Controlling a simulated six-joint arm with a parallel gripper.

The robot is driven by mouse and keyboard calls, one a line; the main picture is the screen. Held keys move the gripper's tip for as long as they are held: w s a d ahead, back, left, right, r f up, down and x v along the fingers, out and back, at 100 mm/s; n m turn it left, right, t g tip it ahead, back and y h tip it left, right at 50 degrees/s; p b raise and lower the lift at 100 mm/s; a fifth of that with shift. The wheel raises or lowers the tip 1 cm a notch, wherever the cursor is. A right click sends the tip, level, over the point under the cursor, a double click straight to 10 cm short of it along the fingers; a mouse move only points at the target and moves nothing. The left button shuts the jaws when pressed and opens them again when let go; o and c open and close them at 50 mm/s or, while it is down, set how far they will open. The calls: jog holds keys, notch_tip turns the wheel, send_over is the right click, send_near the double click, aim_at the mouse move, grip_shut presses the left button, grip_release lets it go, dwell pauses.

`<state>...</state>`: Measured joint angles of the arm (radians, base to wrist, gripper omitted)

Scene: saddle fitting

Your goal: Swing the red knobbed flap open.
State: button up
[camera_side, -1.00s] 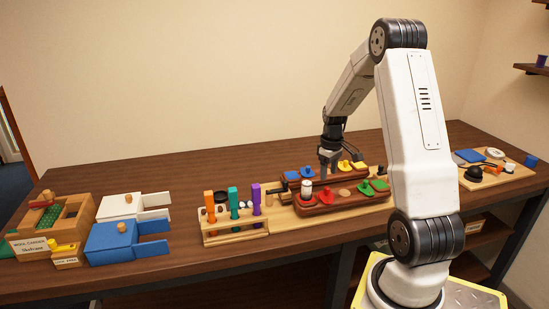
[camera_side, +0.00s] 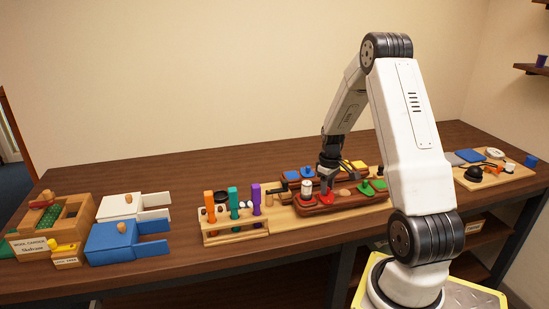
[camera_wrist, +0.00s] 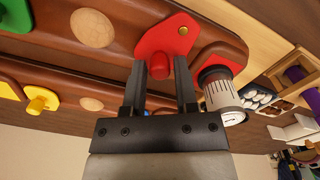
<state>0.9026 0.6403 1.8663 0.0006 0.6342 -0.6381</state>
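The red flap (camera_wrist: 172,42) lies flat on a brown wooden block (camera_wrist: 50,45), with a brass pivot screw near one end. Its red knob (camera_wrist: 158,66) stands up from the flap. A small gap shows between the knob and each finger, so the knob is not clamped.
A white-labelled cylinder (camera_wrist: 222,92) stands close beside my right finger in the wrist view. Green (camera_side: 373,187), yellow (camera_side: 355,166) and blue (camera_side: 306,172) flaps sit nearby. A rack with upright handles (camera_side: 235,228) stands to the left. The table behind is clear.

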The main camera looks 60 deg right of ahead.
grip_shut()
jog(key=shift+s+m, duration=0.1)
jog(key=shift+m, duration=0.2)
jog(key=m, duration=0.3)
jog(key=shift+s+d, duration=0.15)
jog(key=shift+s, duration=0.25)
jog(key=m, duration=0.2)
jog(key=s+m, duration=0.1)
jog(key=m, duration=0.1)
jog(key=shift+s+m, duration=0.15)
jog(key=shift+m, duration=0.15)
jog(key=m, duration=0.1)
jog(key=s+m, duration=0.1)
jog(key=m, duration=0.3)
jog(key=shift+s+a, duration=0.2)
jog(key=shift+a, duration=0.1)
jog(key=shift+s+a+m, duration=0.2)
jog(key=shift+a+m, duration=0.05)
jog(key=shift+m, duration=0.95)
jog(key=shift+s+a+m, duration=0.2)
jog(key=shift+a+m, duration=0.05)
jog(key=shift+m, duration=0.95)
